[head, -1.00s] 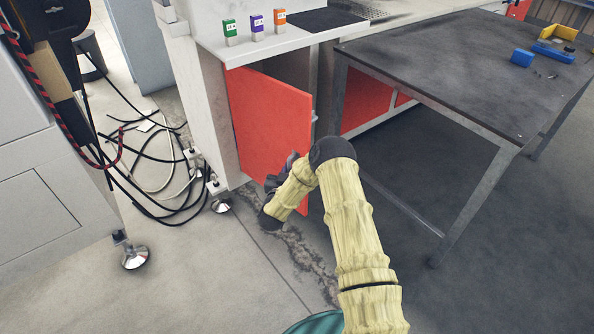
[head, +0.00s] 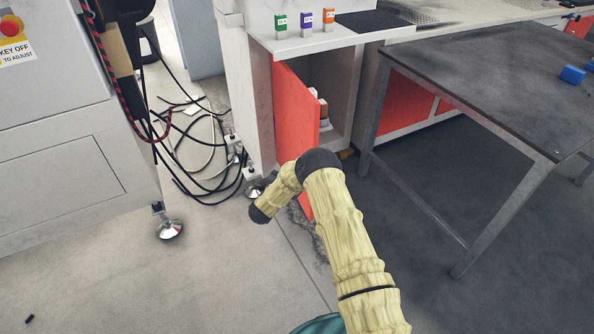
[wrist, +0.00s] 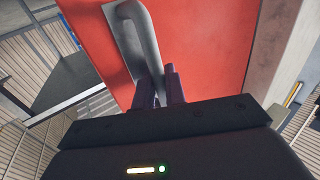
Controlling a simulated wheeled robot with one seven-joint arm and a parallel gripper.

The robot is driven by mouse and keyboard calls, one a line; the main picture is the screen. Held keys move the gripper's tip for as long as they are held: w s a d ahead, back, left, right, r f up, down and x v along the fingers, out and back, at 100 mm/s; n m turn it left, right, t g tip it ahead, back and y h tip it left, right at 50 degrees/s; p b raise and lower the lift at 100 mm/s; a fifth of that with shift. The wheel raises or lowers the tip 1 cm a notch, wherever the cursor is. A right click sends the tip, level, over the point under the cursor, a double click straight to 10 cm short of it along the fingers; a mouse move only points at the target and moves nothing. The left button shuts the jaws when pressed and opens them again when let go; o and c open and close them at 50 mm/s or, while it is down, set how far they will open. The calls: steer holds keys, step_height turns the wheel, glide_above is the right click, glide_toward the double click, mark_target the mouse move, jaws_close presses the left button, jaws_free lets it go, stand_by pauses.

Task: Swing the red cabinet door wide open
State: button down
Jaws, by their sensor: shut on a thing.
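The red cabinet door (head: 296,112) stands ajar in the head view, swung out from the cabinet on its left-side hinge. Part of the cabinet interior (head: 342,105) shows to its right, with some boxes inside. In the wrist view the red door (wrist: 210,40) fills the upper middle, with a grey bar handle (wrist: 144,42) on a plate. My gripper (wrist: 160,88) is shut on the handle's lower part, its dark fingers on either side. In the head view my arm hides the door's lower part, and the gripper itself is hidden.
Three small boxes, green (head: 281,25), purple (head: 306,23) and orange (head: 328,19), stand on the worktop above. A dark metal table (head: 490,85) stands to the right. Cables (head: 195,135) lie on the floor at left, beside a grey machine (head: 60,170).

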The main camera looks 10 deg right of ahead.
steer(key=shift+w+r, duration=0.1)
steer(key=shift+r, duration=0.05)
steer(key=c, duration=1.8)
jaws_free()
steer(key=p+v, duration=0.4)
steer(key=v, duration=1.3)
steer(key=shift+a+p, duration=0.2)
steer(key=shift+p, duration=0.15)
